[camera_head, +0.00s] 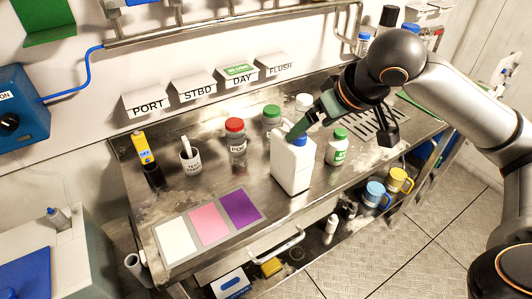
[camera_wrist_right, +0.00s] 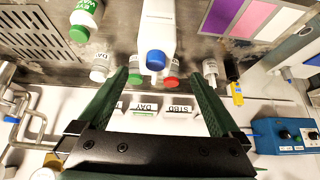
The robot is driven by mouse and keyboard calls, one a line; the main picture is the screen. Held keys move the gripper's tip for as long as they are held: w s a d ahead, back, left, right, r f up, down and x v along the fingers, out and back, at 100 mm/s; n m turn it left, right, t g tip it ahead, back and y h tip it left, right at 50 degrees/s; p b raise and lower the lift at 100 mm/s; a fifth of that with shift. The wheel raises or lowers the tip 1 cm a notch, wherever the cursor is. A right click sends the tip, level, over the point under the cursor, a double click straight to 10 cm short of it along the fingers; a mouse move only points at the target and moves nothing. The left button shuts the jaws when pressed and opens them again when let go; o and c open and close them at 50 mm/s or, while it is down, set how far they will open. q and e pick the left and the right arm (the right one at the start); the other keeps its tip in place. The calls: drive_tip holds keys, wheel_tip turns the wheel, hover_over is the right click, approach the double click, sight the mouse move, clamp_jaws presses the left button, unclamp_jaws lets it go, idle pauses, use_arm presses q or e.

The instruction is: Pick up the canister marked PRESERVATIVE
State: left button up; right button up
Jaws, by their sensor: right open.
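A white canister (camera_head: 291,166) with a blue cap stands upright on the steel bench. No PRESERVATIVE marking on it can be read. In the right wrist view the canister (camera_wrist_right: 160,25) points its blue cap towards the camera. My right gripper (camera_head: 303,128) is at the height of the canister's top, close to its cap. In the wrist view its two green fingers (camera_wrist_right: 157,78) are spread apart, with the cap showing between them and nothing clasped. Whether a finger touches the canister cannot be told. My left gripper is not in view.
A red-capped bottle (camera_head: 237,147), a green-capped bottle (camera_head: 271,122) and a green-labelled white bottle (camera_head: 338,150) stand close around the canister. A mat (camera_head: 157,234) with colour patches lies front left. A pen cup (camera_head: 190,160) stands further left. A drain grille (camera_head: 376,121) is on the right.

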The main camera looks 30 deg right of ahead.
sight(302, 137)
drive_tip(key=b+x, duration=0.1)
drive_tip(key=x, duration=0.4)
drive_tip(key=shift+w+d+f, duration=0.2)
drive_tip(key=shift+f, duration=0.05)
drive_tip(key=shift+x, duration=3)
drive_tip(key=shift+d, duration=0.1)
drive_tip(key=shift+c, duration=0.2)
clamp_jaws()
drive_tip(key=shift+w+r, duration=0.15)
drive_tip(key=shift+r, duration=0.05)
